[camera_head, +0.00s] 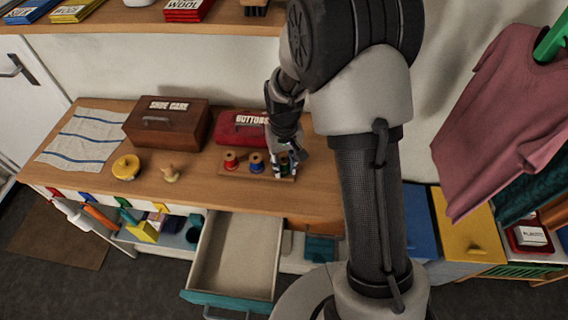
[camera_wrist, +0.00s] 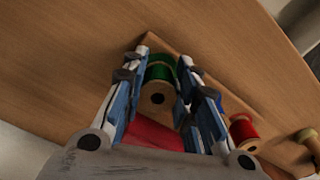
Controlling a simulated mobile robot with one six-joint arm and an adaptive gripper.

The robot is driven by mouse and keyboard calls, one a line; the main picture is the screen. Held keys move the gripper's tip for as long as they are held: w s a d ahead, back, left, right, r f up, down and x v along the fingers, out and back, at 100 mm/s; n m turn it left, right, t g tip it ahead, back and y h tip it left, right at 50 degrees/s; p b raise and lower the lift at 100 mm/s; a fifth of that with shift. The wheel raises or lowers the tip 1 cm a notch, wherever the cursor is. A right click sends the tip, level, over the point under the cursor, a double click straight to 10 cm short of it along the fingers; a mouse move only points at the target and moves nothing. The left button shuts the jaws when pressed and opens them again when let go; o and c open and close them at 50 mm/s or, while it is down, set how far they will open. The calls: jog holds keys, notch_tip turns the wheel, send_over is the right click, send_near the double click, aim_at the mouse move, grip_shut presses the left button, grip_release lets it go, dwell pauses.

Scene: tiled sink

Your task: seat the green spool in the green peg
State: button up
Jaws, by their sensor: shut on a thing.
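The green spool (camera_wrist: 160,73) has a wooden end with a dark hole that faces the wrist camera. My gripper (camera_wrist: 163,78) is shut on it, with one blue-grey finger on each side. In the head view my gripper (camera_head: 284,162) is over the right end of a small wooden board (camera_head: 228,174), and the fingers largely hide the spool. The green peg cannot be made out, and I cannot tell whether the spool is around it or above it.
A red spool (camera_head: 231,160) and a blue spool (camera_head: 257,163) stand on the board left of my gripper. The red BUTTONS box (camera_head: 232,128) and brown SHOE CARE box (camera_head: 166,124) stand behind. An open drawer (camera_head: 236,255) juts out below the wooden top.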

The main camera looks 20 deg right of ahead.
aim_at(284, 161)
jog(key=shift+f, duration=0.2)
jog(key=o, duration=0.9)
jog(key=shift+c, duration=0.2)
notch_tip(284, 161, up, 12)
jog(key=r+p, duration=0.1)
jog(key=p, duration=0.3)
jog(key=s+r+t, duration=0.2)
jog(key=s+r, duration=0.8)
jog(key=r, duration=0.2)
jog(key=s+r+t, duration=0.2)
jog(key=s+r, duration=0.1)
jog(key=s, duration=1)
jog(key=shift+s+r+t, duration=0.15)
jog(key=shift+s+t, duration=0.1)
jog(key=shift+t, duration=0.05)
